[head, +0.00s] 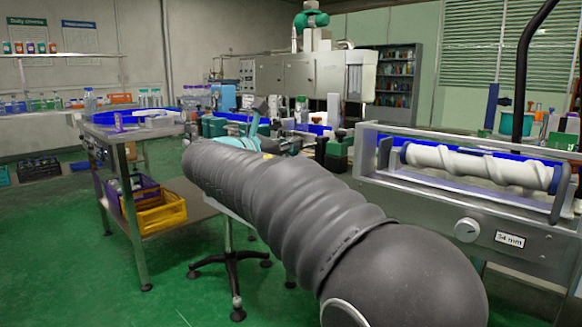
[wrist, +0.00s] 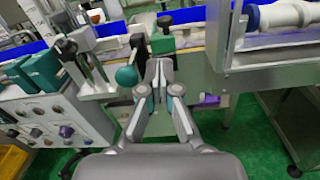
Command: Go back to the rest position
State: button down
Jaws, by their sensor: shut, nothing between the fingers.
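My gripper (wrist: 160,88) shows in the wrist view with its two fingers shut together and nothing between them. It points at the front of a machine with a blue-edged conveyor (wrist: 108,29). A teal ball knob (wrist: 126,76) appears just left of the fingertips; I cannot tell whether they touch.
A steel table (head: 125,130) with a yellow crate (head: 160,213) below stands at the left. A wheeled stand (head: 230,262) is beside my arm. Green floor (head: 60,270) is clear at front left.

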notch_tip(320, 180, down, 12)
jog(key=s+a+m+g+y, duration=0.1)
jog(key=m+g+y, duration=0.1)
jog(key=m+y, duration=0.2)
jog(key=s+d+f+m+g+y, duration=0.35)
jog(key=s+f+m, duration=0.35)
jog(key=s+f, duration=0.25)
jog(key=s+d+f+m+y, duration=0.1)
jog(key=s+d+m, duration=0.2)
jog(key=s+m, duration=0.2)
jog(key=s+d+f+m+g+y+p, duration=0.1)
jog(key=s+d+m, duration=0.3)
jog(key=s, duration=0.8)
jog(key=s+d+f+m+y+p, duration=0.1)
jog(key=s+d+f+m+y, duration=0.1)
jog(key=s, duration=0.7)
jog(key=shift+s+d+f+m+g+y, duration=0.15)
jog(key=shift+d+f+m+g+y, duration=0.25)
jog(key=shift+d+m, duration=1)
